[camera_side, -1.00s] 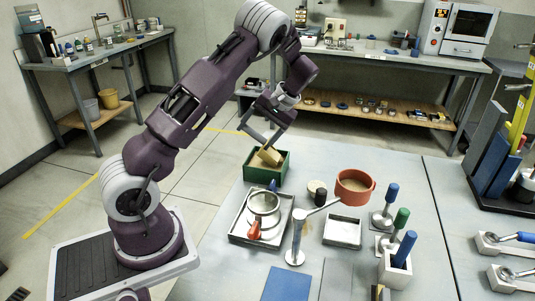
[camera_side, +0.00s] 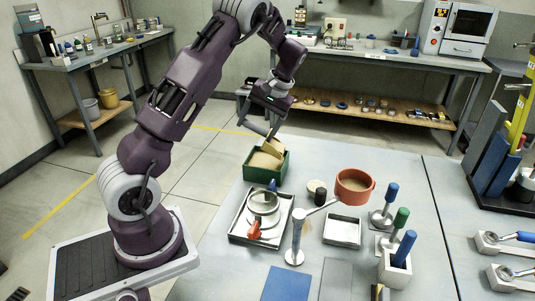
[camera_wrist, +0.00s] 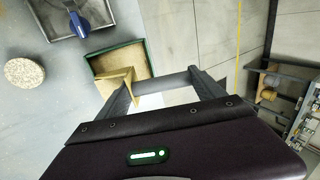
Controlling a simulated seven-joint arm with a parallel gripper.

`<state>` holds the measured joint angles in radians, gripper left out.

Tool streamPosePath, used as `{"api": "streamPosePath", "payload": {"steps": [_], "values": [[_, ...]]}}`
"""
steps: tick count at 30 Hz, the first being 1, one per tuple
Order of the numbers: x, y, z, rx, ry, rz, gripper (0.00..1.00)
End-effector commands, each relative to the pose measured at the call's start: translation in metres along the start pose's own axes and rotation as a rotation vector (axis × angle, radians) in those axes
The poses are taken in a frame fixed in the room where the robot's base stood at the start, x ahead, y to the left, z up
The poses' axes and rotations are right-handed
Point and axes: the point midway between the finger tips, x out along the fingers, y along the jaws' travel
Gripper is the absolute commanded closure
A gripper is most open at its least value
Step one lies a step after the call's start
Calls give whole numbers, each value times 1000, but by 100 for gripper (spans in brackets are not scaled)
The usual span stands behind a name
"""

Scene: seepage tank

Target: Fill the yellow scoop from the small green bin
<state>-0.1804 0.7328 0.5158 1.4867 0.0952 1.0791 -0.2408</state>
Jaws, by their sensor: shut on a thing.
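The small green bin (camera_side: 281,174) stands at the table's far left edge and holds tan material. My gripper (camera_side: 271,138) is shut on the yellow scoop (camera_side: 272,147), which is tilted over the bin's right side, near its rim. In the wrist view the scoop (camera_wrist: 115,84) overlaps the near part of the green bin (camera_wrist: 143,46). Tan material shows in the bin behind it. I cannot tell whether the scoop touches the material or how much is in it.
A metal tray with a round sieve (camera_side: 264,203) stands just in front of the bin. To the right are an orange-red pan (camera_side: 354,197) of tan material, a small metal tray (camera_side: 342,231) and tamper-like tools with coloured handles. A pivoted metal arm (camera_side: 298,235) stands between.

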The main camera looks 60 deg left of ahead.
Motion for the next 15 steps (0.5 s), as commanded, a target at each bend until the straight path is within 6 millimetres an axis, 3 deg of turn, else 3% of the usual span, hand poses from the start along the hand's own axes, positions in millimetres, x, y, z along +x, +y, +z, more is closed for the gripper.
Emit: {"api": "streamPosePath", "payload": {"steps": [11, 15], "values": [[-22, -11, 0, -1, 2, 170, 79], [-29, -25, 0, -6, 2, 241, 79]]}}
